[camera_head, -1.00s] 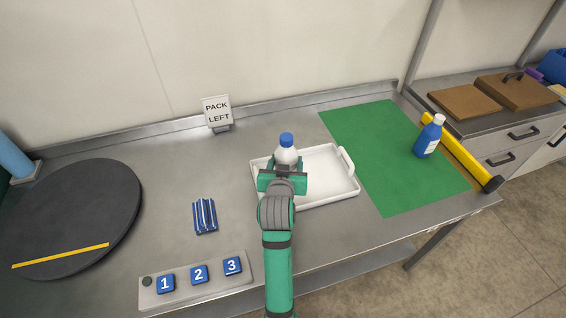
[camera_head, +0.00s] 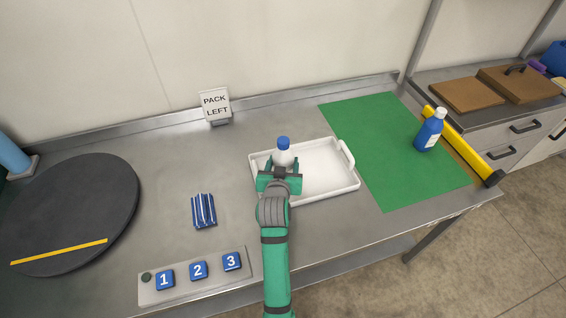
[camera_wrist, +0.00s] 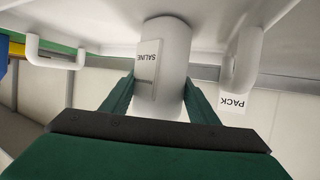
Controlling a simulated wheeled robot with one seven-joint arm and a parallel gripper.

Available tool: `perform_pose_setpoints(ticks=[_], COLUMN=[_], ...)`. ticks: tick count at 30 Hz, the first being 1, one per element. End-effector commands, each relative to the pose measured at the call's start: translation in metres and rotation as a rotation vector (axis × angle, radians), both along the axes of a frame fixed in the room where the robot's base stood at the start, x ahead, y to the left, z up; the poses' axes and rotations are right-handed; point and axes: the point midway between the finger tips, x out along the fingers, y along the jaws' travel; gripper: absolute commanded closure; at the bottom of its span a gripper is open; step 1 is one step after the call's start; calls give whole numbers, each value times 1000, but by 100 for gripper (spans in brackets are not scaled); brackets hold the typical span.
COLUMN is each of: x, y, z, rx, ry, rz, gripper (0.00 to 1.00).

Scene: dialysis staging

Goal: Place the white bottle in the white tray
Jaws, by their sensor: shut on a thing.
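The white bottle (camera_head: 283,157) with a blue cap stands upright at the left end of the white tray (camera_head: 335,187). My gripper (camera_head: 280,178) is shut on it from the near side. In the wrist view the bottle (camera_wrist: 172,60) shows a label reading SALINE between the two fingers. The tray has a raised rim and a handle at each short end; its right handle is clear in the head view. My gripper hides the bottle's lower part in the head view, so I cannot tell whether its base touches the tray floor.
A blue bottle (camera_head: 429,132) stands on the green mat (camera_head: 385,160) beside a yellow bar (camera_head: 465,148). Blue striped packets (camera_head: 204,211), a numbered button panel (camera_head: 200,276) and a dark round disc (camera_head: 75,210) lie left.

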Motion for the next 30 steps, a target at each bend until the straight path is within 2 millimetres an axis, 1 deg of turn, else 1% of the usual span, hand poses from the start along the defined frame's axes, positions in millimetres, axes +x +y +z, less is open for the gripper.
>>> perform_pose_setpoints(ticks=[2,3,4,5,15,17,20,30], x=[0,0,0,0,0,-4,-15,-77], y=[0,0,0,0,1,1,2,8], z=[-1,-2,-2,-2,1,2,6,32], rx=[0,0,0,0,-1,0,0,-1], ry=[-2,1,1,1,-1,0,0,0], rz=[0,0,0,0,1,2,2,3], gripper=[84,39,31,27,27,27,27,27])
